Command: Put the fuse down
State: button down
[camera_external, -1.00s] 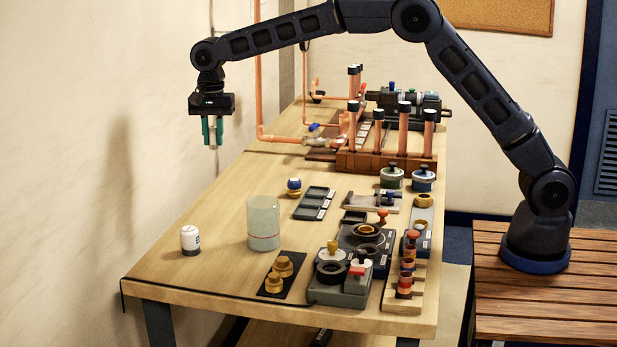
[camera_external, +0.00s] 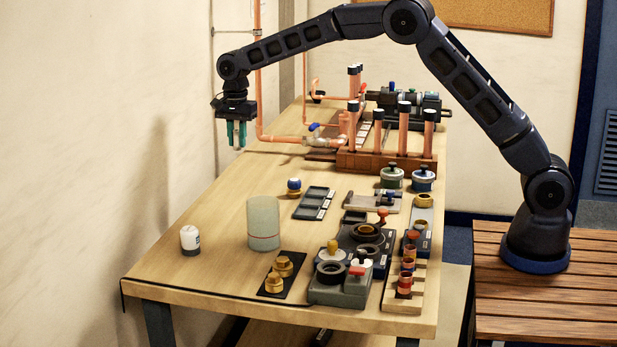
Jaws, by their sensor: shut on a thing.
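My gripper (camera_external: 236,146) hangs with its green fingers pointing down, at the upper left of the external view. It is in the air by the far left edge of the table (camera_external: 215,225), near the wall. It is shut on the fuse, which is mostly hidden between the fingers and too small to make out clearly.
A white jar (camera_external: 190,241) and a pale cylinder (camera_external: 263,224) stand on the left side. The copper manifold (camera_external: 387,160) is at the back right. Trays, pots and a rack (camera_external: 420,285) crowd the right side. The table's left middle is clear.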

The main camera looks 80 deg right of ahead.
aim_at(240, 194)
notch_tip(240, 194, down, 13)
jog(key=shift+f, duration=0.15)
dwell(0.4)
jog(key=shift+f, duration=0.15)
jog(key=c, duration=1.3)
grip_release()
jog(key=shift+o, duration=0.2)
